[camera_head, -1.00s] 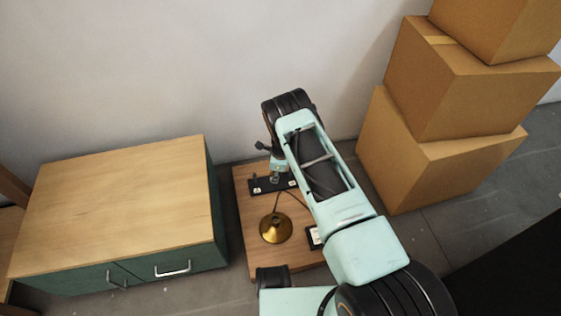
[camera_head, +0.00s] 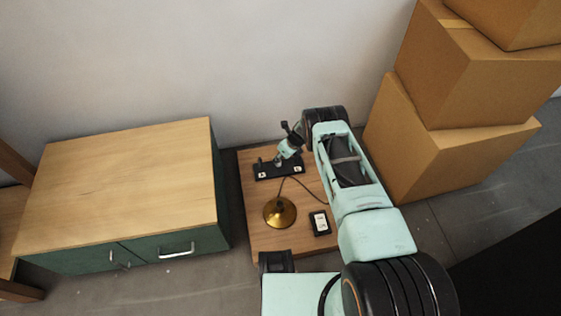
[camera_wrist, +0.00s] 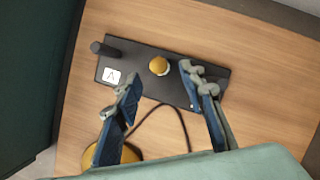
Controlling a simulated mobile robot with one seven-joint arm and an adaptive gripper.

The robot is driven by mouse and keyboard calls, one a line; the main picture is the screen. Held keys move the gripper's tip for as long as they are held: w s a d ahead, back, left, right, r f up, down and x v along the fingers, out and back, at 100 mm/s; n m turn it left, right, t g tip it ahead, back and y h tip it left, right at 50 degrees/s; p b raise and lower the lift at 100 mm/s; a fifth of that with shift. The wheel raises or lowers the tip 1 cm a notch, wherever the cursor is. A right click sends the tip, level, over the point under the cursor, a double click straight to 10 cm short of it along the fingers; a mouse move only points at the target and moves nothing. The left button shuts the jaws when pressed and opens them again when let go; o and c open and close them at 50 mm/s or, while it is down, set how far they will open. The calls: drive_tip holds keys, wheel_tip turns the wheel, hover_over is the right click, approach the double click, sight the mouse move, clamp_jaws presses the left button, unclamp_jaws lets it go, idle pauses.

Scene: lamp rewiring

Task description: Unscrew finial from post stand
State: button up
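A black post stand (camera_head: 270,176) lies on the wooden table. In the wrist view the same stand (camera_wrist: 136,63) carries a round gold finial (camera_wrist: 159,66) near its middle, seen from above. A dark peg (camera_wrist: 104,49) stands at its left end, by a white tile marked A (camera_wrist: 112,77). My gripper (camera_wrist: 157,84) is open, with one finger on each side below the finial in the picture. The fingers look apart from the finial, and nothing is between them. In the head view my gripper (camera_head: 281,160) is tilted over the stand and hides the finial.
A brass lamp base (camera_head: 280,212) with a dark cord stands in front of the stand. A small black-and-white box (camera_head: 320,223) lies to its right. A green cabinet (camera_head: 179,250) flanks the table at left; cardboard boxes (camera_head: 460,150) are stacked at right.

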sight(280, 163)
drive_tip(key=shift+b+x, duration=0.7)
drive_tip(key=shift+x, duration=0.8)
drive_tip(key=shift+c, duration=0.4)
clamp_jaws()
drive_tip(key=shift+o, duration=0.3)
unclamp_jaws()
drive_tip(key=v, duration=1.2)
